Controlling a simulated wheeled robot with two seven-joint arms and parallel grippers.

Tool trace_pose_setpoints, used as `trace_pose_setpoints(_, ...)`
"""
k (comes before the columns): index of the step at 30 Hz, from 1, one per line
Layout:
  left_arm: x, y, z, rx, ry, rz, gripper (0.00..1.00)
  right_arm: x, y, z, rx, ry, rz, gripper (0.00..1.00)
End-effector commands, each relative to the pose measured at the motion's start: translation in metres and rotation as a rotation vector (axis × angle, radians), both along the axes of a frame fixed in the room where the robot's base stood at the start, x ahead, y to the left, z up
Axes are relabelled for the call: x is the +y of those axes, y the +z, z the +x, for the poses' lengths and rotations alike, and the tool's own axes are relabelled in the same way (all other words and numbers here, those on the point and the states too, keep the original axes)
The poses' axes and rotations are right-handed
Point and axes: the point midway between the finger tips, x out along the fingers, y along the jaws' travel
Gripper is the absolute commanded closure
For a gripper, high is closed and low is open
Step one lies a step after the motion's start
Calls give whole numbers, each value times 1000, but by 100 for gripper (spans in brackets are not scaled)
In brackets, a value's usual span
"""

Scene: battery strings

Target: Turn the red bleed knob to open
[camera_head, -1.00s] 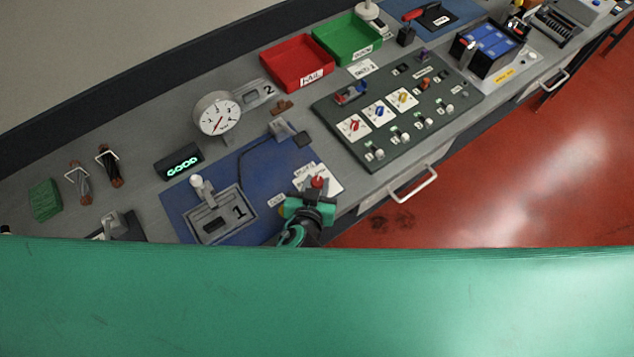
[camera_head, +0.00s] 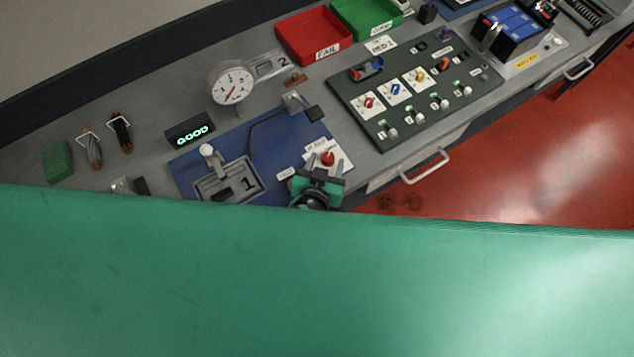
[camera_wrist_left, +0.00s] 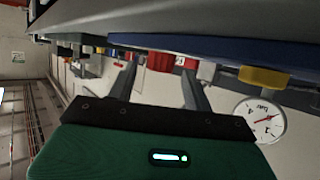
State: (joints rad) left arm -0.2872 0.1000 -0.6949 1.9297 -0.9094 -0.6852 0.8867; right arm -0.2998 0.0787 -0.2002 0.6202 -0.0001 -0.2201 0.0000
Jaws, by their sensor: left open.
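The red bleed knob (camera_head: 327,158) sits on a white labelled plate (camera_head: 343,160) at the right end of the blue mat. My left gripper (camera_head: 326,171) is at the near side of the knob, with its fingers pointing toward it. In the left wrist view the red knob (camera_wrist_left: 160,62) lies ahead, between the two spread fingers (camera_wrist_left: 158,85) of my left gripper. The fingers are open and no grip on the knob shows. My right gripper is not in view.
A white gauge (camera_head: 231,84) stands behind the mat, beside a green-lit display (camera_head: 190,131). A grey fixture marked 1 (camera_head: 228,181) is left of the knob. A dark switch panel (camera_head: 395,135) lies to the right. A yellow knob (camera_wrist_left: 263,78) shows in the left wrist view.

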Motion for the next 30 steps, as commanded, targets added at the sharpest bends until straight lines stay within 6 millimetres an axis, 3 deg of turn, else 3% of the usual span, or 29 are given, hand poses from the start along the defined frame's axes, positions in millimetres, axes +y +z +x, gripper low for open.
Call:
trace_pose_setpoints(12,12,25,-70,2,0,-2,49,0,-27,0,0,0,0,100)
trace_pose_setpoints(18,17,38,-95,1,0,-1,49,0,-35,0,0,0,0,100)
trace_pose_setpoints(30,20,47,-110,-1,1,1,49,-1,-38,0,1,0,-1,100)
